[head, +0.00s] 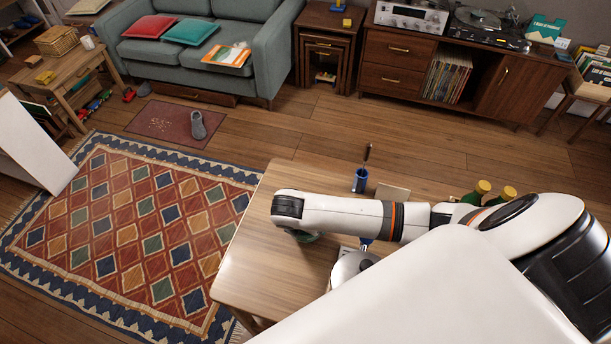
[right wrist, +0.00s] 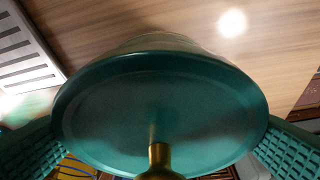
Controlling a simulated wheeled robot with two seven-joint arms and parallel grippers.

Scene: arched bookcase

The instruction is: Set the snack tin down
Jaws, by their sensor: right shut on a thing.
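The snack tin (right wrist: 100,110) fills the middle of the right wrist view, with a round dark green lid and a brass knob. My right gripper (right wrist: 158,148) is shut on it, with a green ribbed finger pad at each side. In the head view my right arm reaches across the wooden table (head: 262,250) and hides the gripper. A small green part of the tin (head: 306,237) shows under the wrist end. Wood lies just beyond the tin in the right wrist view; I cannot tell whether its base touches. My left gripper is not in view.
A blue cup (head: 360,181) with a tall utensil stands at the table's back, near a tan flat item (head: 393,192). Green bottles with yellow tops (head: 482,188) stand farther right. A round silver object (head: 350,268) is near my arm. The table's left end looks clear.

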